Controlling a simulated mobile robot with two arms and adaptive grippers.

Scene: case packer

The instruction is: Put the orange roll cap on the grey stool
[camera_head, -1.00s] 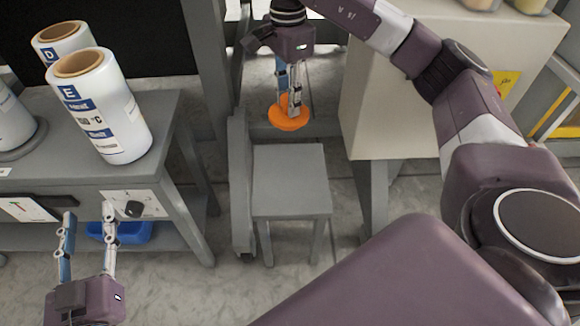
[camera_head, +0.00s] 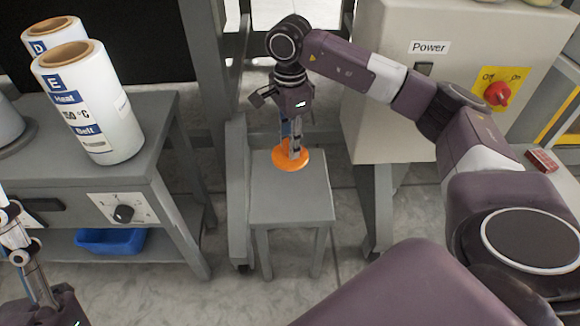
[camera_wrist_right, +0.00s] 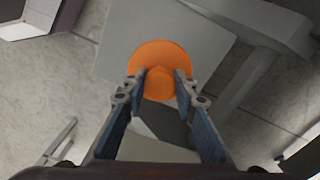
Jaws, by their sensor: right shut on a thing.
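The orange roll cap (camera_head: 288,161) is a flat disc with a round knob. My right gripper (camera_head: 294,152) is shut on its knob and points down. In the head view the cap overlaps the far part of the grey stool's top (camera_head: 290,200); I cannot tell whether it touches. In the right wrist view the cap (camera_wrist_right: 160,52) sits between the fingertips (camera_wrist_right: 160,84), with the stool top (camera_wrist_right: 125,25) behind it. My left gripper (camera_head: 12,235) is partly cut off at the left edge of the head view, away from the stool, and its fingertips are not clear.
A grey table (camera_head: 150,205) with large white film rolls (camera_head: 90,105) stands left of the stool. A blue bin (camera_head: 110,241) is on its lower shelf. A beige power cabinet (camera_head: 385,120) with a red switch (camera_head: 497,93) stands to the right. The stool's near top is bare.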

